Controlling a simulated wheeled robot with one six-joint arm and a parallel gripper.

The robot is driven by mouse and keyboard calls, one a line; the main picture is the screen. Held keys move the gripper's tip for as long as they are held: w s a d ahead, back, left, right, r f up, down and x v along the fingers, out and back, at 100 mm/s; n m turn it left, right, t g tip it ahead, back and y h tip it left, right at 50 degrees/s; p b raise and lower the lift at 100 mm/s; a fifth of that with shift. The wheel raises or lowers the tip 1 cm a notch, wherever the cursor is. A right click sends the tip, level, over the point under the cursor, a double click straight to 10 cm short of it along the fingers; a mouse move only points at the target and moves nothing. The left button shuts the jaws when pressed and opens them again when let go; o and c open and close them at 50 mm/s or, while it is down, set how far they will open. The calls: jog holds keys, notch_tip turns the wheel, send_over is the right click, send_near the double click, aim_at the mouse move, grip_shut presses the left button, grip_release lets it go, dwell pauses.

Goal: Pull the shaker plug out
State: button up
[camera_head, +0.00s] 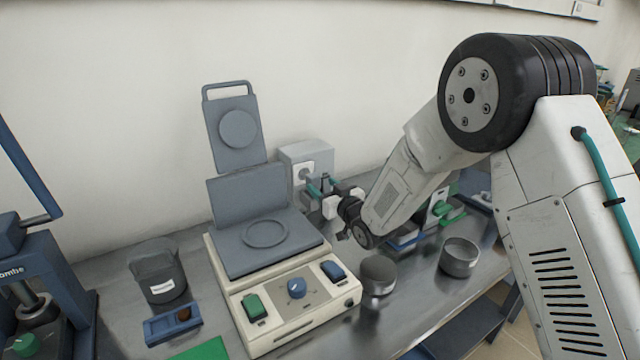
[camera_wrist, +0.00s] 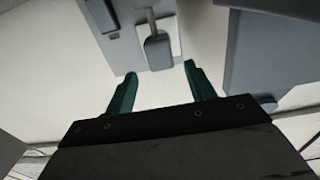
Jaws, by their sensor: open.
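A grey plug (camera_wrist: 156,50) sits against a white socket plate (camera_wrist: 172,32) on a grey box in the wrist view, with a short narrow piece running up from it. In the head view the grey box (camera_head: 318,153) stands against the wall, with its pale socket plate (camera_head: 302,173) on the front; I cannot make out the plug there. My gripper (camera_head: 318,188) is in front of this box. In the wrist view its two green fingers (camera_wrist: 160,72) are apart and empty, with the plug just beyond and between the tips, apparently not touched.
A device with a raised grey lid (camera_head: 248,193), green and blue switches and a blue knob stands left of my gripper. A dark beaker (camera_head: 158,272), a blue tray (camera_head: 172,326) and two round metal pots (camera_head: 378,275) (camera_head: 459,258) are on the bench. A blue machine (camera_head: 40,265) stands far left.

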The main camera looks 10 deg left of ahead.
jog(key=v, duration=0.4)
jog(key=d+r+m+h, duration=0.2)
jog(key=d+r+h, duration=0.3)
jog(key=d+r, duration=0.3)
jog(key=s+d+r+m+g+h, duration=0.3)
jog(key=s+d+r+g+h, duration=0.1)
jog(key=s+d, duration=0.85)
jog(key=s+d+m+g, duration=0.1)
jog(key=s+d+g, duration=0.2)
jog(key=s, duration=0.8)
jog(key=s+d+r+m+g+h, duration=0.1)
jog(key=s+d+g, duration=0.2)
jog(key=s, duration=0.8)
jog(key=s+d+g+h, duration=0.1)
jog(key=s+d+g, duration=0.1)
jog(key=s+d, duration=0.4)
jog(key=s, duration=0.5)
jog(key=shift+r+m+g, duration=0.4)
jog(key=shift+s+d, duration=0.1)
jog(key=shift+d, duration=0.05)
